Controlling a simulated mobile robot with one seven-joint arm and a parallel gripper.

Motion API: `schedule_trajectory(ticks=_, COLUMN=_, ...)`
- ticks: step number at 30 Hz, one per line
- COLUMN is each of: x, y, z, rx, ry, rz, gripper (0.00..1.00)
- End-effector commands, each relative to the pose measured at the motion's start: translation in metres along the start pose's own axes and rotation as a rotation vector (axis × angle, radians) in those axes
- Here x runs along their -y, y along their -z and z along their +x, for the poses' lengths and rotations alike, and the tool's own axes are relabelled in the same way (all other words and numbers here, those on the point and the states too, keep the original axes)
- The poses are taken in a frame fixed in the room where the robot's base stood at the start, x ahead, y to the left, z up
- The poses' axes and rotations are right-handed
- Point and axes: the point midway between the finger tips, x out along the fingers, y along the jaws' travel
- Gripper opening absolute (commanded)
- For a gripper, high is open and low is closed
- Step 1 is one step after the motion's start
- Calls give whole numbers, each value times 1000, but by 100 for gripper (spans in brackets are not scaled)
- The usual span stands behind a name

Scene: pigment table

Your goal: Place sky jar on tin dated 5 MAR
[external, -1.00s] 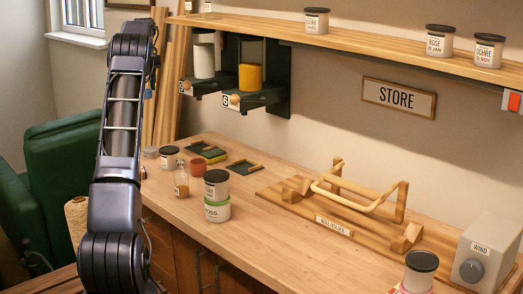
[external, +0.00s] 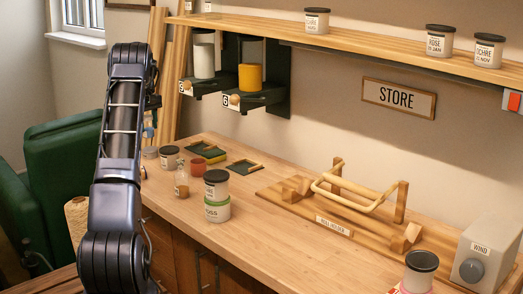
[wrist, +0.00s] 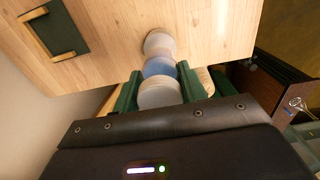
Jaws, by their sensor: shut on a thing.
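In the wrist view my gripper (wrist: 159,88) is shut on the sky jar (wrist: 158,68), which has a blue body and a pale grey lid facing the camera. Just past it is a pale round tin (wrist: 158,42) on the table; I cannot tell whether the jar touches it. In the external view my arm hides most of the gripper, and a bit of blue shows beside the arm above a small grey tin (external: 150,152). A dark-lidded tin (external: 169,157) stands to its right. No 5 MAR date is legible.
A roll holder (external: 340,205) fills the right; mid-table is clear.

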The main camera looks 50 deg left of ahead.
Motion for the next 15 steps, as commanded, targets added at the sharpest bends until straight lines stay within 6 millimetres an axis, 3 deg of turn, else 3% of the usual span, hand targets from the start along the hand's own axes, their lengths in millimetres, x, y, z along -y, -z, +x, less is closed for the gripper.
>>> schedule_trajectory(ticks=15, x=0, y=0, z=46, rx=-1, ry=0, rz=0, gripper=18)
